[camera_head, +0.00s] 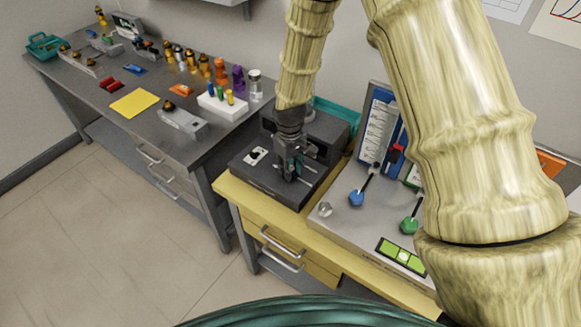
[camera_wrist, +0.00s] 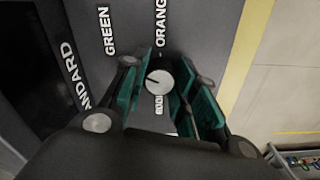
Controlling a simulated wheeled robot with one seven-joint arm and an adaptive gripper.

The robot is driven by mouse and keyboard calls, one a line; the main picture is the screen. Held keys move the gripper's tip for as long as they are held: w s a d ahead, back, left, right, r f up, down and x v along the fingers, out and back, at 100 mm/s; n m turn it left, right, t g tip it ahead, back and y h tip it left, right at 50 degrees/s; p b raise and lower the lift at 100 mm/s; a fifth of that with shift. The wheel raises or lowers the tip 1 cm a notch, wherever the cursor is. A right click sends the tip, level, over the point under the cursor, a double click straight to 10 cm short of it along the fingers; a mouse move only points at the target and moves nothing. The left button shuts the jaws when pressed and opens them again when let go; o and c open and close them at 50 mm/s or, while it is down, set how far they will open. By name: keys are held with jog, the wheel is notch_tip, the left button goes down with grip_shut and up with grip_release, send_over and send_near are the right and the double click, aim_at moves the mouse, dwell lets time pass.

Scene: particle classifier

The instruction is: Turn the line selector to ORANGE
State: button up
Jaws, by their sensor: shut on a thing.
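The line selector is a round silver knob (camera_wrist: 159,81) with a dark pointer mark, on a dark panel (camera_wrist: 75,25). The labels GREEN (camera_wrist: 107,30) and ORANGE (camera_wrist: 161,22) are printed beyond it, and STANDARD is to the left. The pointer mark runs from the knob's middle toward the left, on the GREEN side rather than at ORANGE. My gripper (camera_wrist: 165,88) points down with its teal-padded fingers on either side of the knob, shut on it. In the head view my gripper (camera_head: 288,172) is over the dark machine (camera_head: 240,178) and hides the knob.
To the right, a grey board (camera_head: 338,217) carries a blue-knobbed lever (camera_head: 356,198) and a green-knobbed lever (camera_head: 409,226). A grey bench (camera_head: 105,118) at left holds bottles, a yellow sheet (camera_head: 134,103) and a white rack (camera_head: 222,105). Floor is clear in front.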

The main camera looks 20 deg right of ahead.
jog(key=m, duration=0.6)
jog(key=shift+w+r, duration=0.1)
jog(key=m+p, duration=0.1)
jog(key=m, duration=0.5)
jog(key=shift+m, duration=0.4)
jog(key=shift+c, duration=0.2)
jog(key=o, duration=1.1)
jog(key=shift+c, duration=0.2)
notch_tip(320, 180, up, 12)
